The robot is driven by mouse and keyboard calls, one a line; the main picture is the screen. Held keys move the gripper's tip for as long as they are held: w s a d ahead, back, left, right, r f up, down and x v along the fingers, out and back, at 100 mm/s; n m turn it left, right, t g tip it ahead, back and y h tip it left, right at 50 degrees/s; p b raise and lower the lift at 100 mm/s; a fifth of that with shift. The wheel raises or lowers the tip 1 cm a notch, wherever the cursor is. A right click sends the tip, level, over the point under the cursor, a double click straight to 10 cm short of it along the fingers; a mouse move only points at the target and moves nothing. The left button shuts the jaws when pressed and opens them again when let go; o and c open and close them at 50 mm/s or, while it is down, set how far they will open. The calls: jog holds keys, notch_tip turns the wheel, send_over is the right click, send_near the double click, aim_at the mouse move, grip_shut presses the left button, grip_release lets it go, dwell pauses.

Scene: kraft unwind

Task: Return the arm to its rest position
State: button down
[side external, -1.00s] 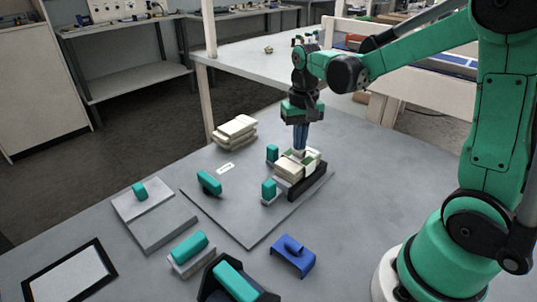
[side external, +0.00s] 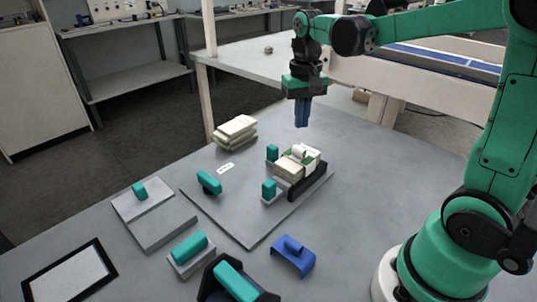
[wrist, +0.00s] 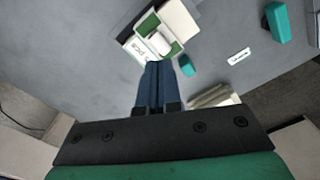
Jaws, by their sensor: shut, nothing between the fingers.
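My gripper (side external: 302,124) hangs pointing down above the grey board, its blue fingers together with nothing between them. It also shows in the wrist view (wrist: 158,68). Below it, clear of the fingertips, a cream and green pack (side external: 291,168) sits against a black holder (side external: 312,182) on the board. A small white roll (side external: 299,151) lies on top of the pack; the wrist view shows this roll (wrist: 159,43) too. My arm reaches in from the right side.
A stack of cream packs (side external: 235,130) stands behind the grey board (side external: 240,225). Teal-handled pieces (side external: 209,183) and a blue part (side external: 293,256) sit around. A black-framed white panel (side external: 68,279) lies at front left. The air around my gripper is clear.

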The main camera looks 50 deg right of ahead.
jog(key=shift+s+a+r, duration=0.15)
jog(key=shift+s+a, duration=0.05)
jog(key=shift+a, duration=0.15)
jog(key=s+a+n+t, duration=0.4)
jog(key=a+n+t, duration=0.2)
jog(key=a+t, duration=0.1)
jog(key=shift+s+a+f, duration=0.35)
jog(key=shift+s+a, duration=0.05)
jog(key=shift+a, duration=0.2)
